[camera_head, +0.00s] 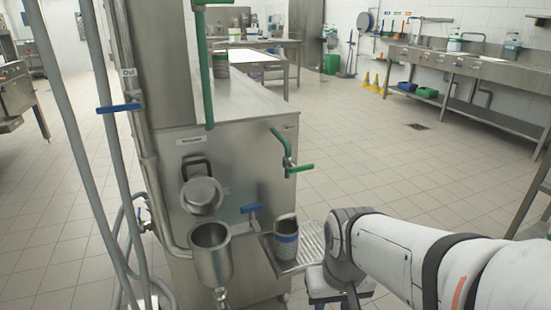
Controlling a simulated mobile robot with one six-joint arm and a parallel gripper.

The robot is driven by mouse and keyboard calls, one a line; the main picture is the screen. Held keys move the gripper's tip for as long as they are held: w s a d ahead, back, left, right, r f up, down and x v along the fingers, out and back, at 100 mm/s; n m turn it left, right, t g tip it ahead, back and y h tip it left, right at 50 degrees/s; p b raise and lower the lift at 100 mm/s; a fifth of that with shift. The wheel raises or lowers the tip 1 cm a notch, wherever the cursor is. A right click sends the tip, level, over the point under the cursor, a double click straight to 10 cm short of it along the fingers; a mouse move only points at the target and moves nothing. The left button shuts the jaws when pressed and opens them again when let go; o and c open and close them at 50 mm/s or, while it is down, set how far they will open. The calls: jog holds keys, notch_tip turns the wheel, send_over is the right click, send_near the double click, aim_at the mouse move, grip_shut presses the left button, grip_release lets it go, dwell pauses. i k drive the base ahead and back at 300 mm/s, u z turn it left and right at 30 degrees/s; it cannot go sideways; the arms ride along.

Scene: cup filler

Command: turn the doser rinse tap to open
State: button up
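Several tap handles show on and beside the steel machine (225,160); I cannot tell which is the doser rinse tap. A blue lever (250,208) sits low on the front panel, just right of a steel funnel cup (211,254). A green lever (299,168) sticks out at the machine's right corner. Another blue lever (118,108) crosses a pipe at the left, below a small label. My arm's wrist (343,245) is at lower right, right of the low blue lever and apart from it. The fingers of my gripper cannot be made out.
A dark cup with a blue band (286,240) stands on a ribbed steel tray (312,244) beside my wrist. A round steel vessel (202,194) hangs on the panel. Grey hoses (75,135) run down the left. Tiled floor (370,140) is open behind, toward the sinks.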

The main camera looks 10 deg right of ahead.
aim_at(294, 169)
jog(key=u, duration=1.15)
jog(key=k, duration=0.95)
jog(key=z, duration=1.1)
jog(key=i, duration=1)
jog(key=z, duration=0.05)
